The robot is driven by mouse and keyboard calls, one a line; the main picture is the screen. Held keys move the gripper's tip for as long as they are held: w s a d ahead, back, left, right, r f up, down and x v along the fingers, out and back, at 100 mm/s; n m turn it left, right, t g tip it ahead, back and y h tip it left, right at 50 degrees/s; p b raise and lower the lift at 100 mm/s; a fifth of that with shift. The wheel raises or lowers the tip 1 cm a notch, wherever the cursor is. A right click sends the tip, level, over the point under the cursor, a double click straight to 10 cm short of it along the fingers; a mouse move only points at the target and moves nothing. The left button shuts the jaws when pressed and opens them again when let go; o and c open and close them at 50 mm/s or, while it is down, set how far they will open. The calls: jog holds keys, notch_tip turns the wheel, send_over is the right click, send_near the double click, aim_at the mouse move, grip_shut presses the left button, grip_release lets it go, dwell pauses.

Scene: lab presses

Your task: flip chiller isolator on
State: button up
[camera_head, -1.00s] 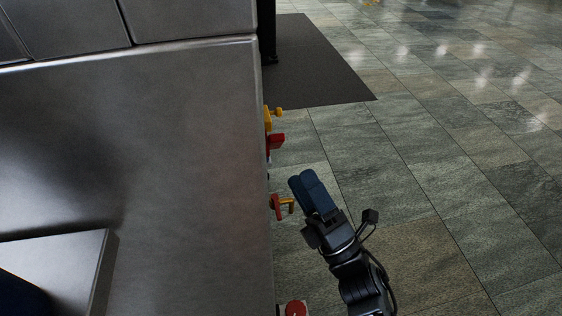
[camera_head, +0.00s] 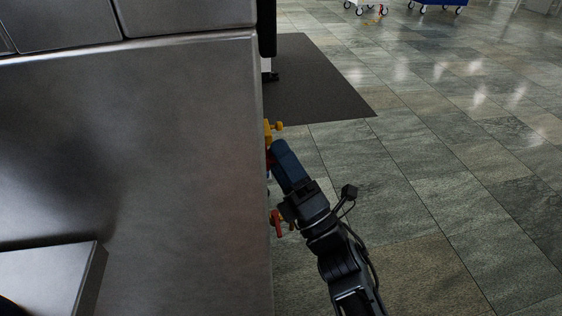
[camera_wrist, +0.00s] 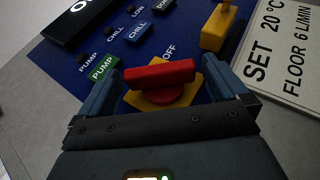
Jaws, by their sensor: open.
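The chiller isolator is a red handle (camera_wrist: 160,74) on a yellow plate (camera_wrist: 188,92) on a blue panel, with the word OFF printed beside it in the wrist view. My gripper (camera_wrist: 168,88) is open, with one blue finger on each side of the red handle. I cannot tell whether either finger touches it. In the head view my gripper (camera_head: 280,158) is at the side of the grey metal cabinet, and its fingers hide most of the red handle.
The blue panel (camera_wrist: 128,58) carries small labels and a green PUMP label (camera_wrist: 103,68). A yellow knob (camera_wrist: 217,28) and a white plate reading SET 20 °C (camera_wrist: 282,50) lie beyond. Another red handle (camera_head: 277,221) juts from the cabinet (camera_head: 170,170).

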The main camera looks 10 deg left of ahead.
jog(key=c, duration=0.9)
jog(key=shift+c, duration=0.2)
jog(key=shift+r+p, duration=0.15)
jog(key=shift+p, duration=0.55)
jog(key=p, duration=0.1)
jog(key=m+h+p, duration=0.1)
jog(key=p, duration=0.1)
jog(key=shift+s+r+p, duration=0.1)
jog(key=shift+r+p, duration=0.2)
jog(key=m+h+p, duration=0.1)
jog(key=p, duration=0.4)
jog(key=m+g+h+p, duration=0.1)
jog(key=h+p, duration=0.1)
jog(key=p, duration=0.2)
jog(key=shift+d+r+p, duration=0.1)
jog(key=shift+r+p, duration=0.2)
jog(key=shift+p, duration=0.1)
jog(key=g+h+p, duration=0.1)
jog(key=p, duration=0.4)
jog(key=shift+s+m+p, duration=0.1)
jog(key=shift+m+p, duration=0.3)
jog(key=shift+f+g+h+p, duration=0.1)
jog(key=shift+g+h+p, duration=0.3)
jog(key=shift+p, duration=0.5)
jog(key=shift+f+p, duration=0.25)
jog(key=shift+p, duration=0.6)
